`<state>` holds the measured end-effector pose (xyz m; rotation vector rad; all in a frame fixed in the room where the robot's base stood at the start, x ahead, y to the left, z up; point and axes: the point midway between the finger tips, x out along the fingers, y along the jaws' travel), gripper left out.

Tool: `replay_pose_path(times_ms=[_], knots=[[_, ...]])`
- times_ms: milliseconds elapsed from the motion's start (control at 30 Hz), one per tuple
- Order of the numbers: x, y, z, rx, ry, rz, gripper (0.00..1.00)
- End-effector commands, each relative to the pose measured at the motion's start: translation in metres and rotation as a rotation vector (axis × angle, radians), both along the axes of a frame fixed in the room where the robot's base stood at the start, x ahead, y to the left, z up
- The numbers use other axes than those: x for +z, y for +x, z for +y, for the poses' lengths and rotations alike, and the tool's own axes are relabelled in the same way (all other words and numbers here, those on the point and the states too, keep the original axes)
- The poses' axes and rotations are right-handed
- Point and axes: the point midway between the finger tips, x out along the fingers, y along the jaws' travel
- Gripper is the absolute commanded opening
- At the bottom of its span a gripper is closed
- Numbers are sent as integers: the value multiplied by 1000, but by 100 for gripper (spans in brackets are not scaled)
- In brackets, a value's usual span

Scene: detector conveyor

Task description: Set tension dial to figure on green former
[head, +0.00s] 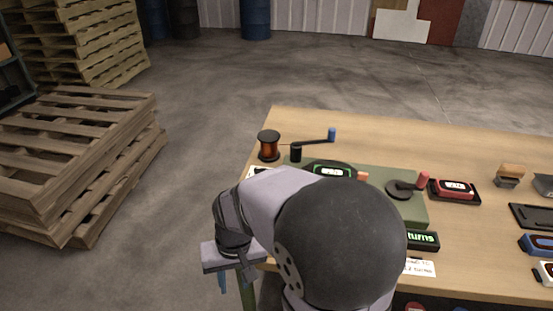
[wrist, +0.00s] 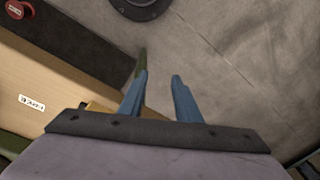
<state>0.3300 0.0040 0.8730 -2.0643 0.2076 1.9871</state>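My gripper (wrist: 159,78) shows two blue fingers with a gap between them and nothing held. In the head view, the gripper (head: 222,282) hangs off the bench's left front edge, mostly hidden by my wrist. A dark oval former (head: 333,170) with a lit green-white figure, too small to read, sits on a green base plate (head: 409,211), partly behind my arm. A dark round disc with a red knob (head: 423,179) sits on the plate's right; I cannot tell if it is the tension dial. A black display (head: 424,239) shows green letters "turns".
A copper wire spool (head: 269,146) and a crank with a blue handle (head: 331,135) stand at the bench's back left. A red former (head: 455,188) lies right of the plate, blue (head: 540,244) and white ones farther right. A written card (head: 420,268) lies in front. Pallets (head: 75,160) stand left.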

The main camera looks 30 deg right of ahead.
Motion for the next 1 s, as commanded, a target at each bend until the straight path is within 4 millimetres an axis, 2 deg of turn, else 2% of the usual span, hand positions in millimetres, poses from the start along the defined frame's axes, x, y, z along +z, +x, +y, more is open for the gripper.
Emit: replay_pose_path(times_ms=[33,100,233,333,567,800,1000], knots=[[23,16,-2,-85,27,-9,30],[40,36,-3,-200,66,-21,30],[67,75,-9,-379,133,-44,30],[76,101,-20,-380,157,-62,30],[92,158,-64,-87,149,-122,30],[105,216,-139,330,120,-217,30],[109,244,-205,675,75,-306,30]])
